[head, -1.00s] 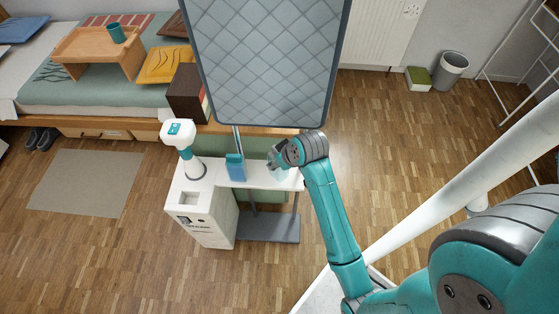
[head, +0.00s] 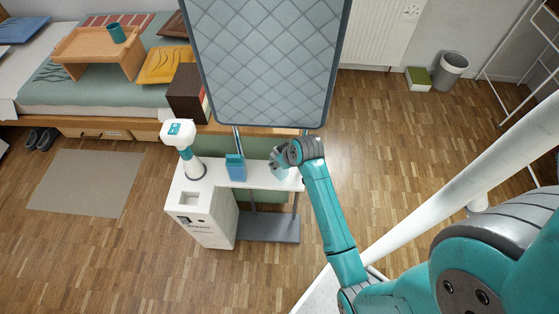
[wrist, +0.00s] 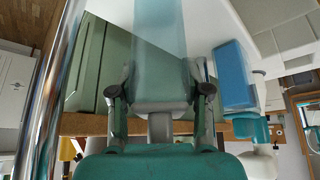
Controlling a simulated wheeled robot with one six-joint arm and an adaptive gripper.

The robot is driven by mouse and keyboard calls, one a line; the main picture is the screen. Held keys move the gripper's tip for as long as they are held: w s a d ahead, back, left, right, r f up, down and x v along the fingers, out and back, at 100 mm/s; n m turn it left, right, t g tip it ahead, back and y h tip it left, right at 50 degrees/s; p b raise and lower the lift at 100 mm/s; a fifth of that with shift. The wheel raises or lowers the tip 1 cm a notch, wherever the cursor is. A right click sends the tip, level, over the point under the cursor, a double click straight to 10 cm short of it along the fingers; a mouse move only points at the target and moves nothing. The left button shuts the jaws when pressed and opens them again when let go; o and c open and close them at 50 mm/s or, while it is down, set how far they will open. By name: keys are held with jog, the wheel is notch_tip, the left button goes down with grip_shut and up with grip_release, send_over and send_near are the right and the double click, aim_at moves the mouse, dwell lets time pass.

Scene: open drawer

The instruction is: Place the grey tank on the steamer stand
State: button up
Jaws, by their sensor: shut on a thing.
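My gripper (head: 279,159) is shut on the grey tank (head: 280,173), a pale, see-through box, above the right part of the white shelf of the steamer stand (head: 258,181). In the wrist view the grey tank (wrist: 160,75) stands between the two fingers of my gripper (wrist: 160,92). I cannot tell whether the tank touches the shelf. The stand has a tall quilted grey board behind the shelf and a white cabinet at the left with a square recess in its top.
A blue container (head: 236,170) stands on the shelf left of my gripper; it also shows in the wrist view (wrist: 232,75). A white and teal steamer device (head: 186,150) stands farther left. The bed (head: 100,98) lies behind. The wooden floor in front is clear.

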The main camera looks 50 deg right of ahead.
jog(key=shift+f, duration=0.1)
jog(key=o, duration=1.3)
jog(key=d+v, duration=0.1)
jog(key=v, duration=1.1)
jog(key=s+a+f+t+h, duration=0.1)
jog(key=s+a+f+t, duration=0.1)
jog(key=s+a, duration=0.4)
jog(key=s+a+f+t, duration=0.2)
jog(key=s+a, duration=0.3)
jog(key=a, duration=0.4)
jog(key=s+a+r+t, duration=0.1)
jog(key=s+a+r, duration=0.1)
jog(key=s+r, duration=0.2)
jog(key=s+a+r+n+t+y, duration=0.1)
jog(key=s+a+r+t, duration=0.1)
jog(key=s+r, duration=0.3)
jog(key=s+a+r+t, duration=0.1)
jog(key=s+a+r, duration=0.2)
jog(key=s, duration=0.3)
jog(key=shift+s+r+t+y, duration=0.1)
jog(key=shift+r+t+y, duration=0.3)
jog(key=shift+r, duration=0.25)
